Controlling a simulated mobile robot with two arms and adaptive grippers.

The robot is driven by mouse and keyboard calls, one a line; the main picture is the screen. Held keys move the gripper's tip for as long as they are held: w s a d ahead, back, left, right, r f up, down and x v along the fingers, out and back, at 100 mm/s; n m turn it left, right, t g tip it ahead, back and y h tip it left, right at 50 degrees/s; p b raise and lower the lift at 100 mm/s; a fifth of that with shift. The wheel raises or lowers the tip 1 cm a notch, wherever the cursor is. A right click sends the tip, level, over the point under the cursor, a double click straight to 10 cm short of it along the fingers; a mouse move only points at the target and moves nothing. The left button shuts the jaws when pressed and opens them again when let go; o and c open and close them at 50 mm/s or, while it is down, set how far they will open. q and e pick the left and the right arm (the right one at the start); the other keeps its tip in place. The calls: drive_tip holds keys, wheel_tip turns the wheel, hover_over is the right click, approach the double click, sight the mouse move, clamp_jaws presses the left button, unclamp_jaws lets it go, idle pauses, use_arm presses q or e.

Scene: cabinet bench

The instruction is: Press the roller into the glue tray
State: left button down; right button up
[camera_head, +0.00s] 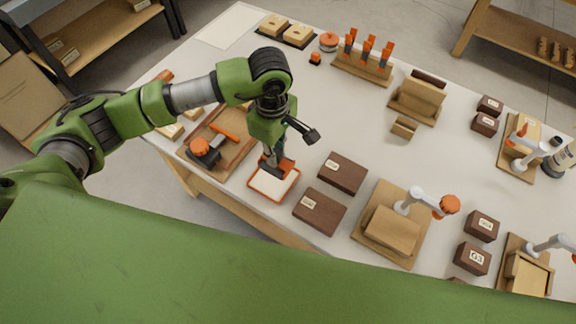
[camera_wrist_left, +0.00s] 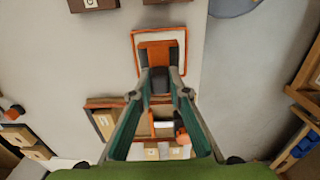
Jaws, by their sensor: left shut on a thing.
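The glue tray (camera_head: 268,186) is a small square tray with an orange rim and a white inside, near the front edge of the bench. My left gripper (camera_head: 274,153) points down above its far side and is shut on the roller (camera_head: 283,167), which is orange and dark. In the left wrist view the roller (camera_wrist_left: 158,52) lies over the glue tray (camera_wrist_left: 177,36), and the gripper (camera_wrist_left: 159,78) is closed around its dark part. The roller covers part of the white inside. I cannot tell whether it touches the glue. My right gripper is not in view.
A wooden tray (camera_head: 237,152) with an orange-topped tool (camera_head: 202,150) lies left of the glue tray. Dark brown blocks (camera_head: 343,173) sit close on the right. A wooden rack with orange-handled tools (camera_head: 362,66) stands behind. Bare bench lies between rack and blocks.

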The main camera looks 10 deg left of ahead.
use_arm(q)
drive_tip(key=shift+a+f, duration=0.15)
drive_tip(key=shift+a, duration=0.25)
drive_tip(key=shift+a+f, duration=0.15)
drive_tip(key=shift+f, duration=0.05)
drive_tip(key=shift+w+a+f+b, duration=0.1)
drive_tip(key=shift+w+f+b, duration=0.1)
drive_tip(key=shift+f, duration=0.3)
drive_tip(key=shift+w+a+f+b, duration=0.1)
drive_tip(key=shift+f+b, duration=0.1)
drive_tip(key=shift+f, duration=0.3)
wheel_tip(320, 180, down, 2)
drive_tip(key=shift+s+d+f+b, duration=0.15)
drive_tip(key=shift+f+b, duration=0.1)
drive_tip(key=shift+b, duration=0.3)
drive_tip(key=shift+f, duration=0.75)
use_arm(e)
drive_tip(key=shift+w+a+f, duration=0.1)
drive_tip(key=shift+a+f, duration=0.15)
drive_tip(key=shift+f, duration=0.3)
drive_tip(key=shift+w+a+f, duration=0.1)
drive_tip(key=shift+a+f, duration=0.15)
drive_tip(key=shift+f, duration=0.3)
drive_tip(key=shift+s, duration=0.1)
use_arm(q)
drive_tip(key=shift+f+b, duration=0.2)
drive_tip(key=shift+b, duration=0.3)
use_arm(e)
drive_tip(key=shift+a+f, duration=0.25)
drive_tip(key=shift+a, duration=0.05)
